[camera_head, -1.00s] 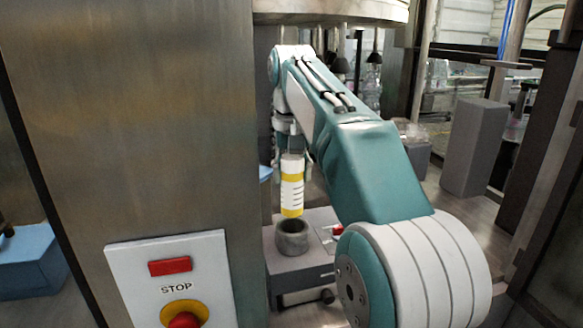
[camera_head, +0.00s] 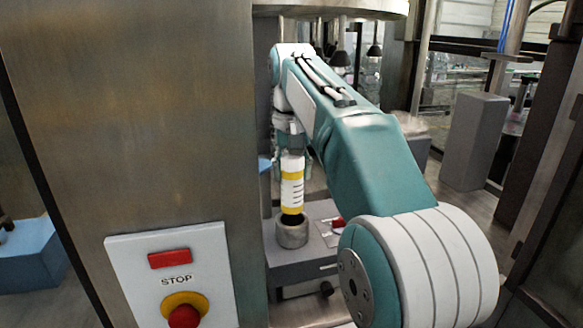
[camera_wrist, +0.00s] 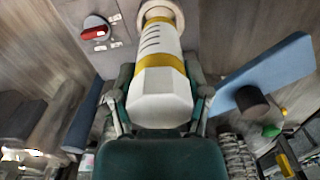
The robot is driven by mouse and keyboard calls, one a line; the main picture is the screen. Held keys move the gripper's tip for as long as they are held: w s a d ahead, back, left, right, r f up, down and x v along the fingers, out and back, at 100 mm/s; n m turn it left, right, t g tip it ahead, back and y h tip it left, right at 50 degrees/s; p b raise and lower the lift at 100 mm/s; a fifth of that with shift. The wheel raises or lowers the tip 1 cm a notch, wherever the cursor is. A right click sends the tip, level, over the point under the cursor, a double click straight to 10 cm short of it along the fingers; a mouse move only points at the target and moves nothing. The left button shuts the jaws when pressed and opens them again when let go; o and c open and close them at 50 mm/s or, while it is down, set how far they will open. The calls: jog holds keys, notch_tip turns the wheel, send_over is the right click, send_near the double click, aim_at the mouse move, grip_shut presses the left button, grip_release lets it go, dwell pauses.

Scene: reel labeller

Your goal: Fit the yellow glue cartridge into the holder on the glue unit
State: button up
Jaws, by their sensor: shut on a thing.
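The glue cartridge (camera_head: 292,186) is white with yellow bands and dark marks. It hangs about upright from my gripper (camera_head: 292,146), which is shut on its upper part. The holder (camera_head: 292,233) is a grey round cup on top of the grey glue unit (camera_head: 300,268). The cartridge's lower end is at the holder's mouth in the head view; I cannot tell how far inside it is. In the wrist view the cartridge (camera_wrist: 162,75) lies between my fingers (camera_wrist: 158,100), its far end over the pale ring of the holder (camera_wrist: 156,10).
A steel column with a STOP panel (camera_head: 172,272) stands close on the left. A red part (camera_wrist: 95,33) sits on the glue unit beside the holder. A grey block (camera_head: 474,140) stands at the right. A blue bar (camera_wrist: 268,72) lies right of the cartridge in the wrist view.

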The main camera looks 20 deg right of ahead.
aim_at(292, 200)
jog(key=shift+f, duration=3.35)
jog(key=o, duration=1.4)
notch_tip(292, 200, up, 11)
jog(key=shift+w+r, duration=0.1)
jog(key=shift+r, duration=0.35)
